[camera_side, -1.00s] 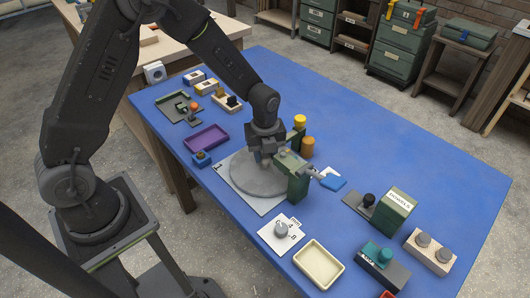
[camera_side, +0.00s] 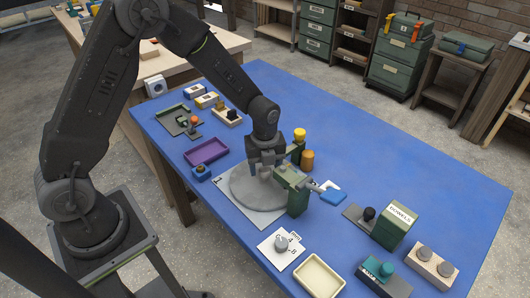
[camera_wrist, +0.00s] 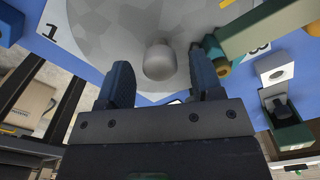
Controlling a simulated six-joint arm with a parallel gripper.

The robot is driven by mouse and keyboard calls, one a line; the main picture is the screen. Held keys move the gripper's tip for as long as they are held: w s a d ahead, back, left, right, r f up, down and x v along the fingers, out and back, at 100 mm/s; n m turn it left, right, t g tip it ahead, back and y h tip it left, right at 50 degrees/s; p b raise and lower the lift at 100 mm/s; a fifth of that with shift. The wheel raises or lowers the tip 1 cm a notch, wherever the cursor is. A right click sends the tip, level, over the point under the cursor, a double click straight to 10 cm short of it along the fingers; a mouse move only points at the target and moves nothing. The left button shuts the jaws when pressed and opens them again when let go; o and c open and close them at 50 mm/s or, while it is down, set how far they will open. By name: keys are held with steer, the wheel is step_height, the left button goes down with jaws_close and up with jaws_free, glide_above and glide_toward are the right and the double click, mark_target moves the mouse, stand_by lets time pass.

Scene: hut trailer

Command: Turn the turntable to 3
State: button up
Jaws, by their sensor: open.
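The turntable is a round grey disc (camera_side: 240,190) on a pale base plate in the side view. In the wrist view the mottled disc (camera_wrist: 110,25) fills the top, with a rounded grey knob (camera_wrist: 158,62) near its edge. A "1" shows on the plate at left; another mark at right is partly hidden by a green bracket (camera_wrist: 255,32). My gripper (camera_side: 262,170) is low over the disc, jaws open. In the wrist view its fingers (camera_wrist: 160,70) stand on either side of the knob, with gaps showing; their height against it is unclear.
The green bracket (camera_side: 297,195) stands close to my gripper at the disc's right edge. Yellow and orange cylinders (camera_side: 307,160) stand behind it. A purple tray (camera_side: 207,151), a dial plate (camera_side: 281,246) and a cream tray (camera_side: 319,277) lie around. The back right of the blue table is clear.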

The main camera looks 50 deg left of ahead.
mark_target(265, 169)
step_height(265, 169, up, 13)
steer(key=shift+r, duration=0.2)
stand_by(0.3)
steer(key=f, duration=1.4)
steer(key=shift+w+a, duration=0.1)
steer(key=shift+a, duration=0.1)
steer(key=shift+r, duration=0.1)
jaws_close()
